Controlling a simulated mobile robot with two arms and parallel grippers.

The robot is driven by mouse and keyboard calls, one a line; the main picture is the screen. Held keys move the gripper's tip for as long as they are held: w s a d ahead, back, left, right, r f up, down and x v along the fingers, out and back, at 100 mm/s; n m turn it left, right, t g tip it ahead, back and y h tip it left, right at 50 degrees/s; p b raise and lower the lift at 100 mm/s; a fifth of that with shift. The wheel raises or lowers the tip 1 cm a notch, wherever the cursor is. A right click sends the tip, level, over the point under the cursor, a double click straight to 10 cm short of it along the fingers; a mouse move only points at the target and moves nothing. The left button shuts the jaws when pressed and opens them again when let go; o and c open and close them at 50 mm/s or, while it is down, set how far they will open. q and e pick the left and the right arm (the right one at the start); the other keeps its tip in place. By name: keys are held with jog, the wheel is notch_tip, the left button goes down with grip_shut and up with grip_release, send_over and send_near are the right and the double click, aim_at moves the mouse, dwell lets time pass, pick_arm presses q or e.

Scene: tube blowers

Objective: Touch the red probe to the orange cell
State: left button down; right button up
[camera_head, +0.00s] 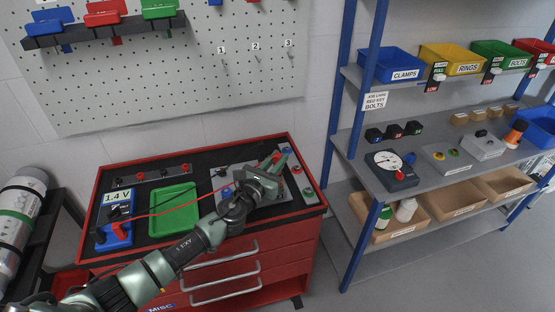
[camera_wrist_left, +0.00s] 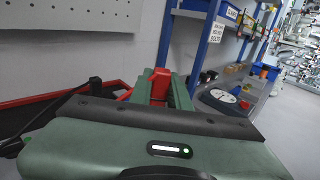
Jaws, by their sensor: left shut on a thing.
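My left gripper (camera_head: 279,160) is over the right part of the red tool chest's top, shut on the red probe (camera_head: 276,155). The probe also shows between the fingers in the left wrist view (camera_wrist_left: 159,84). A red lead (camera_head: 180,209) runs from the blue meter (camera_head: 117,233), whose sign reads 1.4 V, toward the gripper. A grey board (camera_head: 222,173) lies under the gripper and is largely covered by it. I cannot make out the orange cell; it may be hidden there. Whether the probe tip touches anything cannot be told. My right gripper is out of view.
A green tray (camera_head: 174,209) lies left of the board. A strip with red knobs (camera_head: 160,175) is behind it.

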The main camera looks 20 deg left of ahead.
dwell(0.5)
pick_arm(q)
jog(key=shift+f+b, duration=0.35)
jog(key=shift+f, duration=0.05)
dwell(0.7)
jog(key=shift+f, duration=0.1)
dwell(1.0)
jog(key=shift+r+p, duration=2.5)
jog(key=shift+r, duration=0.1)
